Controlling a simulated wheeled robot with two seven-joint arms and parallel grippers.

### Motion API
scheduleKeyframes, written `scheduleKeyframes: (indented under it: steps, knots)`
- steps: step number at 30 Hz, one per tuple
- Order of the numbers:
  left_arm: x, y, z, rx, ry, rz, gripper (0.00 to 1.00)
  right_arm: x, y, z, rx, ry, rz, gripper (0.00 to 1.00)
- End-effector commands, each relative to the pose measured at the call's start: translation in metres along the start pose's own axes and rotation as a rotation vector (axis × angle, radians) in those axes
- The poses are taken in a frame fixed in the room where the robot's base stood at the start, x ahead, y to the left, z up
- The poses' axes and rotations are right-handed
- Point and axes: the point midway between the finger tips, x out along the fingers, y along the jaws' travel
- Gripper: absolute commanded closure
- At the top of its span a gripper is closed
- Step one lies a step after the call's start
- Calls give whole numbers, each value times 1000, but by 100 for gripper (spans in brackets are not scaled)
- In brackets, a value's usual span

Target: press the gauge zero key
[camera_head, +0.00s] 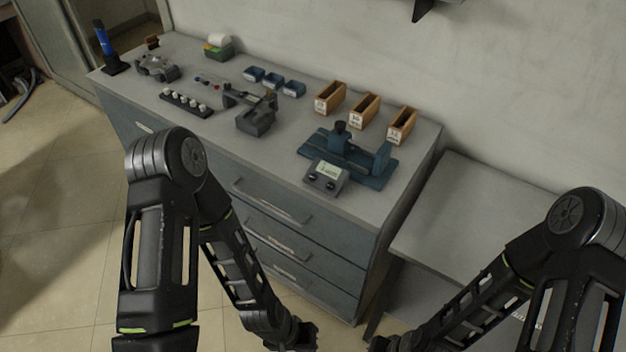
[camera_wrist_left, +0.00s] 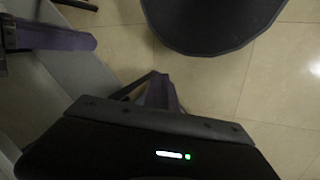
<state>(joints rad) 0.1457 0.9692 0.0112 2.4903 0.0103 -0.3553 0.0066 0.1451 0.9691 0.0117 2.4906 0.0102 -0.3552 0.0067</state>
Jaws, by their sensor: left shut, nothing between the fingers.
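The gauge is a blue bench fixture (camera_head: 352,158) on the right end of the cabinet top. A grey readout box (camera_head: 325,176) with a pale lit display stands at its front edge. Two dark round keys show on the box's front, a left one (camera_head: 312,177) and a right one (camera_head: 331,185); their markings are too small to read. My left gripper (camera_head: 305,338) is low in front of the cabinet, well below the readout and apart from it. It is shut and empty. My right wrist (camera_head: 382,343) is at the bottom edge, its fingers not clearly seen.
Three orange-brown bins (camera_head: 364,109) stand behind the gauge. A dark grey device (camera_head: 256,116), small blue trays (camera_head: 273,80) and a rack of pale knobs (camera_head: 187,103) lie to the left. A lower grey table (camera_head: 475,205) is at the right. The cabinet's drawer handles (camera_head: 272,204) stick out in front.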

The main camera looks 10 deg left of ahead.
Motion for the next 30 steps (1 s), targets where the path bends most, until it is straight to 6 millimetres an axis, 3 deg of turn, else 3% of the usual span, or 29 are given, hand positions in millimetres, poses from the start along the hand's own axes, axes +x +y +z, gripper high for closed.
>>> scheduleKeyframes:
  steps: [8,11,14,17,20,24,30]
  knots:
    - [-3,-5,-11,-43,9,-12,100,3,1,0,0,0,0,100]
    - [-10,-12,-33,-138,27,-30,100,7,2,-1,-1,2,-2,100]
    - [-28,-19,-68,-312,52,-26,100,15,5,-2,-2,4,-4,100]
    - [-59,-15,-113,-538,81,45,100,24,7,-3,-4,7,-7,100]
    - [-101,2,-159,-741,113,188,100,31,9,-4,-7,9,-10,100]
    - [-172,33,-218,-931,163,446,100,40,11,-6,-9,12,-13,100]
    - [-274,64,-273,-1038,232,778,100,47,13,-7,-11,15,-16,100]
